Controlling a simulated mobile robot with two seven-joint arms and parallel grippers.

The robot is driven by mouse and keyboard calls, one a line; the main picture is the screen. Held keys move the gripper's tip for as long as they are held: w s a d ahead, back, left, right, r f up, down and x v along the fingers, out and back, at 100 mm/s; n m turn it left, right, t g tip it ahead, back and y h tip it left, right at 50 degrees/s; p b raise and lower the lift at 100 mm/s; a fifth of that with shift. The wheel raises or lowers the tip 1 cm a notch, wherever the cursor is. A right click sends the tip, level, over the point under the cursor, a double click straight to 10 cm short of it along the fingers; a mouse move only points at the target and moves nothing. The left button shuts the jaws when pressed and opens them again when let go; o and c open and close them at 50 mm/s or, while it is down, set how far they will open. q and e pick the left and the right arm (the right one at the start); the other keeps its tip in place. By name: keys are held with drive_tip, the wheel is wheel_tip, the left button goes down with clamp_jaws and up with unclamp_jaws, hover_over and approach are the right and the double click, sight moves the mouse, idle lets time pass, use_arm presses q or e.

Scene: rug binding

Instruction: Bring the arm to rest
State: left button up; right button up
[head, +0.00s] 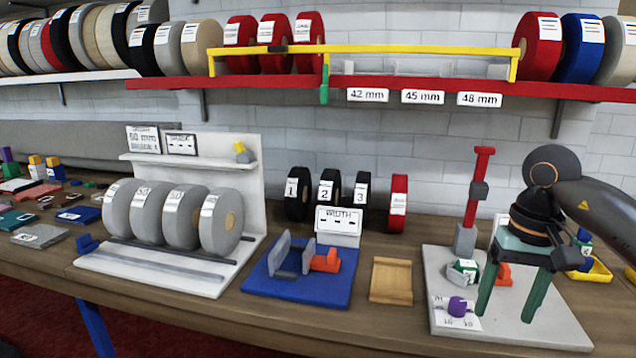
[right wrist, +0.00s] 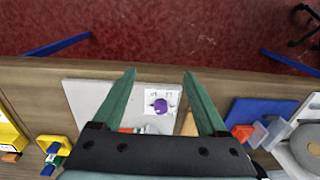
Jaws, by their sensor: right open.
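My right gripper (head: 511,290) shows at the right of the head view, with two green fingers spread apart and nothing between them. It hangs pointing down over the light grey board (head: 555,330) on the bench. In the right wrist view the same gripper (right wrist: 160,85) is open. A purple knob-like piece (right wrist: 160,106) on a white card shows between the fingers there, below and apart from them. My left gripper is not in view.
A red post (head: 473,200) stands on the board left of my right gripper. A yellow tray (head: 597,271) lies right of it. A blue fixture (head: 300,285), a wooden block (head: 391,280) and a white rack (head: 245,200) of grey rolls stand left. The red shelf (head: 230,88) runs above.

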drive_tip(key=a+f+m+g+y, duration=0.15)
drive_tip(key=a+f+y, duration=0.4)
drive_tip(key=a, duration=0.65)
drive_tip(key=s+a+r+m+t+y+p, duration=0.2)
drive_tip(key=a+m+y, duration=0.5)
drive_tip(key=a+m, duration=0.25)
drive_tip(key=s+a+r+m+t+y+p, duration=0.1)
drive_tip(key=s+a+m+t+y+p, duration=0.15)
drive_tip(key=a+m+y, duration=0.7)
drive_tip(key=w+d+f+m+t+h+p, duration=0.1)
drive_tip(key=d+f+m+t+h, duration=0.55)
drive_tip(key=m, duration=0.95)
drive_tip(key=w+d+f+m+t+h, duration=0.1)
drive_tip(key=d+f+m+t+h, duration=0.5)
drive_tip(key=m, duration=1)
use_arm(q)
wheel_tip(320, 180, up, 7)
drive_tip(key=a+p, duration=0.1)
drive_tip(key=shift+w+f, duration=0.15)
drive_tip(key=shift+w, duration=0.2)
use_arm(e)
drive_tip(key=s+d+f+m+g+h, duration=0.3)
drive_tip(key=s+f+m+h, duration=0.1)
drive_tip(key=s+f+m, duration=0.3)
drive_tip(key=s+d+f+m+g+h, duration=0.3)
drive_tip(key=s+f+m, duration=0.5)
drive_tip(key=f, duration=0.3)
drive_tip(key=shift+s+d+f+h, duration=0.15)
drive_tip(key=shift+s+d+h, duration=0.25)
drive_tip(key=shift+s, duration=0.5)
